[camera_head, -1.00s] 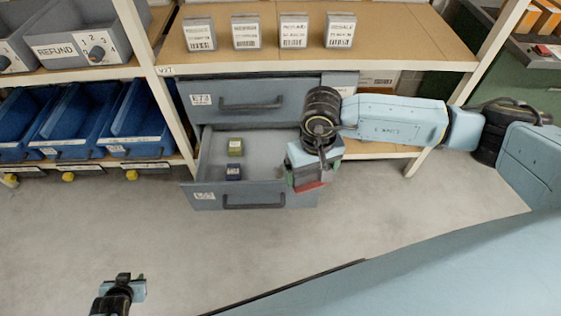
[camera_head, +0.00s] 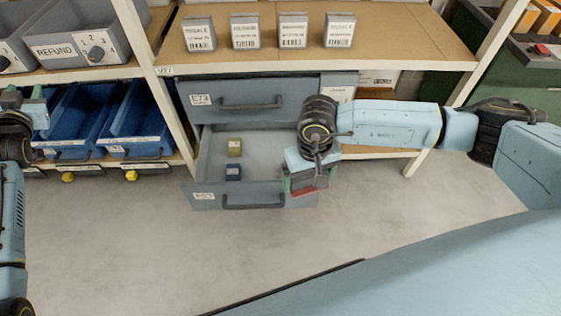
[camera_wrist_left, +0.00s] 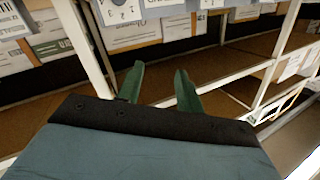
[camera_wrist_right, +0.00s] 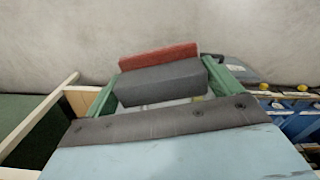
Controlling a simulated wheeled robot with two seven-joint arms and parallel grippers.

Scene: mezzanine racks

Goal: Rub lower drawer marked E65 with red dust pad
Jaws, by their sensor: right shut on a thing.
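The lower drawer (camera_head: 262,201) is pulled out under the closed upper drawer marked E73 (camera_head: 285,98). Its label is too small to read surely. My right gripper (camera_head: 305,180) is over the drawer's right end, shut on the grey body of the red dust pad (camera_wrist_right: 160,84). The pad's red face (camera_wrist_right: 158,57) points away from the gripper. I cannot tell whether it touches the drawer. My left gripper (camera_wrist_left: 158,80) is open and empty, at the far left by the blue bins.
Several grey labelled boxes (camera_head: 245,32) stand on the shelf above the drawers. Blue bins (camera_head: 137,120) and a grey REFUND bin (camera_head: 78,40) are to the left. A white rack post (camera_head: 155,80) stands left of the drawers. The floor in front is clear.

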